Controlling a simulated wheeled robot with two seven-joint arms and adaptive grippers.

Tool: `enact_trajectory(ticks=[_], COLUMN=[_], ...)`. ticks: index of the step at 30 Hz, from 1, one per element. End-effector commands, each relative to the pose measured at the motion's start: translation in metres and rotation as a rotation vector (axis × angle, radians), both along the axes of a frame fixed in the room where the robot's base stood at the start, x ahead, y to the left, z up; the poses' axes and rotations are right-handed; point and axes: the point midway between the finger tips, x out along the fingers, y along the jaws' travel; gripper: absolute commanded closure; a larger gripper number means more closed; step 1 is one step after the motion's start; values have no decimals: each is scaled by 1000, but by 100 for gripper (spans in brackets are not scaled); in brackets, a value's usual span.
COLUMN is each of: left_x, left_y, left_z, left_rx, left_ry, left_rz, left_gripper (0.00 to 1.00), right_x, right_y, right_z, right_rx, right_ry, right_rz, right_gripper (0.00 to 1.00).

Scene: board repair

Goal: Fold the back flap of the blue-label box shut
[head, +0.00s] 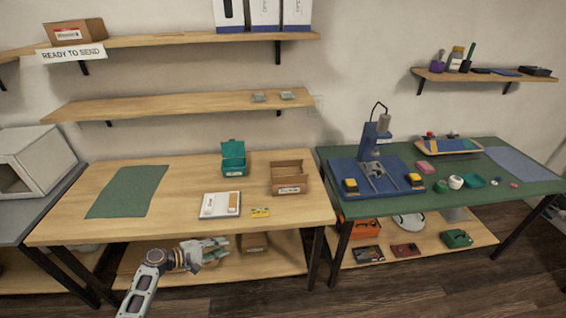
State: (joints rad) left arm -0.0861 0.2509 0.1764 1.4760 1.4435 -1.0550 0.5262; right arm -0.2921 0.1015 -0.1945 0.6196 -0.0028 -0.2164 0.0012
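An open brown cardboard box (286,187) stands on the right part of the wooden table. It has a small pale label on its front, whose colour is too small to make out. A back flap (288,165) stands up at its far side. My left gripper (224,246) is in front of the table, below its front edge, to the left of the box and apart from it. Its fingers point right, and whether they are open is unclear. My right gripper is not in view.
On the wooden table (180,205) are a green mat (128,191), a teal open box (233,168), a white tray (209,206) and a yellow card (260,212). A green workbench (462,199) with a blue press stand (371,142) stands to the right. A shelf (185,104) hangs above.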

Motion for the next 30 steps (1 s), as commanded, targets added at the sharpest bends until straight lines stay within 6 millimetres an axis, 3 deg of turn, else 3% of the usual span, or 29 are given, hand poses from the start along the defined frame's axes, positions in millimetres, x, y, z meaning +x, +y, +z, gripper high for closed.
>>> enact_trajectory(ticks=[6, 12, 21, 30], left_x=[-19, -48, -74, -82], left_y=[-37, -58, -66, -67], left_z=[67, 106, 118, 118], left_rx=[-299, -521, -632, -659], left_ry=[79, 212, 378, 472], left_rz=[-112, -235, -322, -332], left_gripper=[76, 76, 76, 76], right_x=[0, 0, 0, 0], right_y=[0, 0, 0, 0], right_z=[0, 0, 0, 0], right_rx=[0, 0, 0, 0], right_ry=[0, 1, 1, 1], right_rz=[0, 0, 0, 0], right_gripper=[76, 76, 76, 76])
